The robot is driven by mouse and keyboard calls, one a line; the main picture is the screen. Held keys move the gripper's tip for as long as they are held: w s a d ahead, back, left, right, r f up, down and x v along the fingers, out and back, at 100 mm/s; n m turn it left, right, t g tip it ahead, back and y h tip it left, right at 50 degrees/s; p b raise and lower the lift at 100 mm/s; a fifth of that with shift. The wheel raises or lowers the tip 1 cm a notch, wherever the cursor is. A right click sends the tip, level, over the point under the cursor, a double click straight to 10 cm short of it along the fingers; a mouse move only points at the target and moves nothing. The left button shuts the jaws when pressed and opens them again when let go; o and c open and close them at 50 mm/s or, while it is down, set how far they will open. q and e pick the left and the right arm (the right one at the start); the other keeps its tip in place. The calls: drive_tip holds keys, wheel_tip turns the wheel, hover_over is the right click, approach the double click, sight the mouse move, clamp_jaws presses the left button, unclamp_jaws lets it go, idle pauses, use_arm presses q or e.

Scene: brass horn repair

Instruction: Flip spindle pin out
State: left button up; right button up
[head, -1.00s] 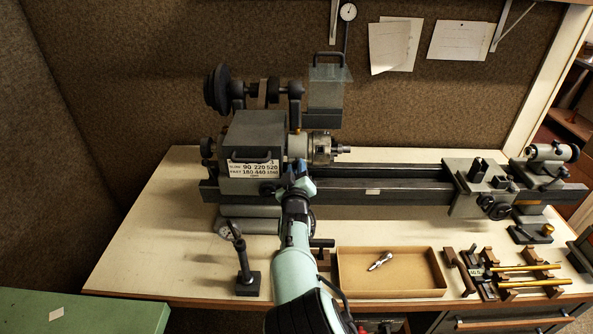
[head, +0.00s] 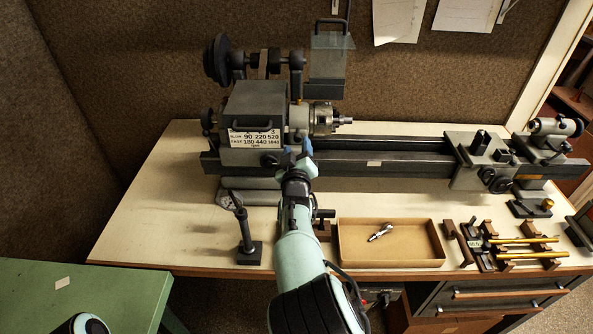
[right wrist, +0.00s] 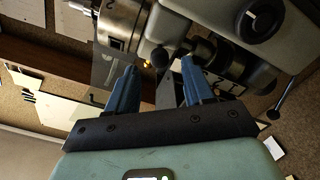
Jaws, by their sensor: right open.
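The lathe headstock (head: 252,107) stands at the back left of the bench with its speed label facing me. The chuck (head: 321,118) is on its right side and also shows at the top of the right wrist view (right wrist: 122,22). My right gripper (head: 306,146) is at the front of the headstock, just below the chuck. In the right wrist view its two blue fingers (right wrist: 158,66) are apart with nothing gripped. A dark round knob (right wrist: 160,56) and a small yellow tip (right wrist: 147,64) show between the fingers. I cannot tell for sure which part is the spindle pin.
The lathe bed (head: 385,165) runs right to the carriage (head: 480,160) and tailstock (head: 550,140). A shallow box (head: 350,255) holding a metal part (head: 381,231) lies in front. A dark stand (head: 248,248) is at left. Bare bench lies left of the headstock.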

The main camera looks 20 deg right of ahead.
drive_tip(key=v, duration=1.1)
drive_tip(key=shift+b, duration=0.45)
